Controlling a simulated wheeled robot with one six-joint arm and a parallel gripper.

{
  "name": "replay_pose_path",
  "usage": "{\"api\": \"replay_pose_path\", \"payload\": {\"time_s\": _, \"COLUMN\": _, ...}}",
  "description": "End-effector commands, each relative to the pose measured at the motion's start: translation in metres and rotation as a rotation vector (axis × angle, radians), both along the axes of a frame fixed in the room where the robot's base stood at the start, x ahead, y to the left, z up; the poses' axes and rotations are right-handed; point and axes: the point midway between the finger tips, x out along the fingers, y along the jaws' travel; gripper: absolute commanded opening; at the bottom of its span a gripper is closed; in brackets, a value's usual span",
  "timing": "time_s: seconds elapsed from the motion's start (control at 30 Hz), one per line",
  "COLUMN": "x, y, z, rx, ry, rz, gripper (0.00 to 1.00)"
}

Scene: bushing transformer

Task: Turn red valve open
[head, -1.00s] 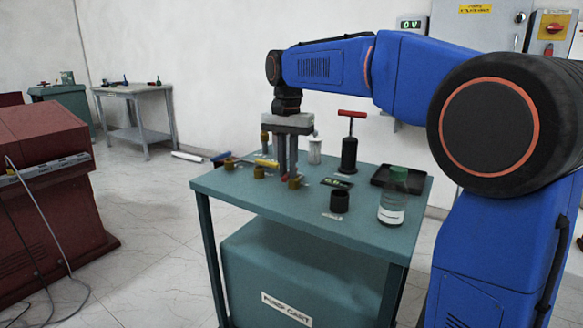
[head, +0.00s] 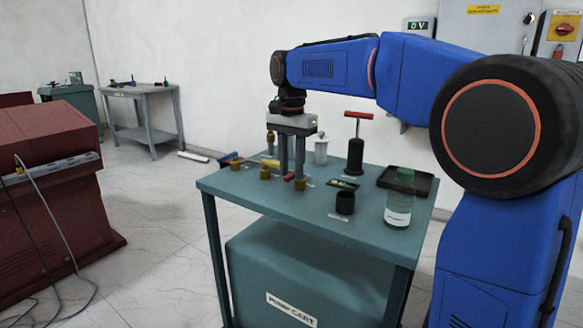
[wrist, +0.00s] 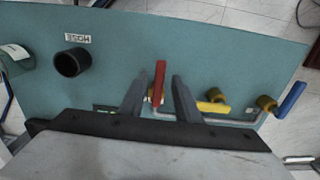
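The red valve handle (wrist: 158,82) is a flat bar on a brass-coloured fitting at the pump cart's pipe. In the wrist view it stands between the two fingers of my gripper (wrist: 157,97), with a visible gap on each side. In the head view my gripper (head: 291,178) points straight down at the cart top, and a bit of red (head: 288,178) shows by its fingertips. The gripper is open and holds nothing. Its body hides part of the pipe and the valve's base.
A yellow handle (wrist: 212,106) and a blue handle (wrist: 290,100) sit along the same pipe. A black hose cup (wrist: 72,62), a bottle (head: 399,200), a red-topped hand pump (head: 355,150) and a black tray (head: 420,184) stand on the teal cart (head: 225,186).

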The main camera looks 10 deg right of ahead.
Motion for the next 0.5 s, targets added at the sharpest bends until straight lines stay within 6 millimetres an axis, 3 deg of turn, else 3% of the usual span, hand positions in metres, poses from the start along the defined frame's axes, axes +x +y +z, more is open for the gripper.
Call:
{"api": "replay_pose_path", "payload": {"time_s": 0.33, "x": 0.000, "y": 0.000, "z": 0.002, "rx": 0.000, "ry": 0.001, "rz": 0.001, "gripper": 0.31}}
{"api": "replay_pose_path", "payload": {"time_s": 0.5, "x": 0.000, "y": 0.000, "z": 0.019, "rx": 0.001, "ry": -0.001, "rz": 0.001, "gripper": 0.31}}
